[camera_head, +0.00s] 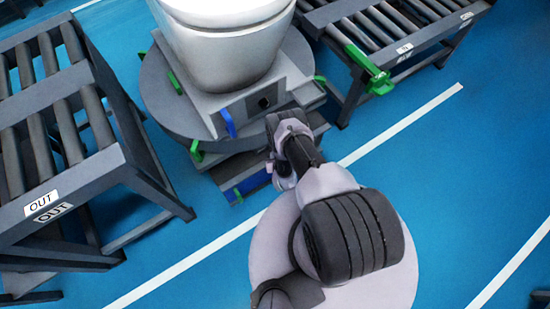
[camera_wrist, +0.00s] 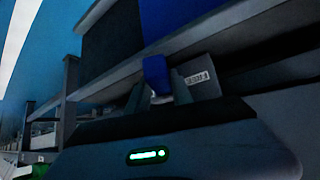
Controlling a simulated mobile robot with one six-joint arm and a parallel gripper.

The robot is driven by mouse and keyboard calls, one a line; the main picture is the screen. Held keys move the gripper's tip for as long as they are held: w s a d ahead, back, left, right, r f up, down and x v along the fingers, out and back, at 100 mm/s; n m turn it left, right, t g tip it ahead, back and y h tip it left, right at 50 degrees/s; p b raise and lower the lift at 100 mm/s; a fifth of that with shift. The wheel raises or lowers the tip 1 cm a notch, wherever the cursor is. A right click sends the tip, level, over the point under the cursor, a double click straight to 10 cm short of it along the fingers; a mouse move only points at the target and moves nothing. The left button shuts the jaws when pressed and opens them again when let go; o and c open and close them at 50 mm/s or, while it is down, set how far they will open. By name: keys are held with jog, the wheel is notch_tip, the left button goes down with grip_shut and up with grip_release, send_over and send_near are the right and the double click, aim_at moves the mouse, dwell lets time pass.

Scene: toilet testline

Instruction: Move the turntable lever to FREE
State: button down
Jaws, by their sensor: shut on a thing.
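The turntable (camera_head: 165,95) is a round grey platform bearing a white toilet. In the wrist view a small blue lever (camera_wrist: 156,72) stands upright at the centre, below a grey beam. My gripper (camera_wrist: 160,92) is shut on this lever; its dark body hides the lower end. A small label (camera_wrist: 197,78) sits just right of the lever, too blurred to read. In the head view my arm reaches the turntable's lower front, and the gripper tips and the held lever are hidden there. Another blue lever (camera_head: 228,122) shows higher, on the toilet's grey base.
A roller conveyor marked OUT (camera_head: 60,130) stands at the left. Another conveyor (camera_head: 390,30) with a green lever (camera_head: 368,70) stands at the upper right. A blue panel (camera_head: 252,184) lies low at the turntable's front. The blue floor (camera_head: 450,150) at the right is clear.

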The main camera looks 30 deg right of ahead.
jog(key=shift+w+a+m+g+h, duration=0.25)
jog(key=shift+a+m+h, duration=0.25)
jog(key=shift+m+h, duration=0.45)
jog(key=shift+m, duration=0.35)
jog(key=c, duration=1.1)
grip_release()
jog(key=p+v, duration=0.9)
jog(key=v, duration=0.8)
jog(key=shift+a+r+p, duration=0.1)
jog(key=shift+r+p, duration=0.15)
jog(key=shift+p, duration=0.15)
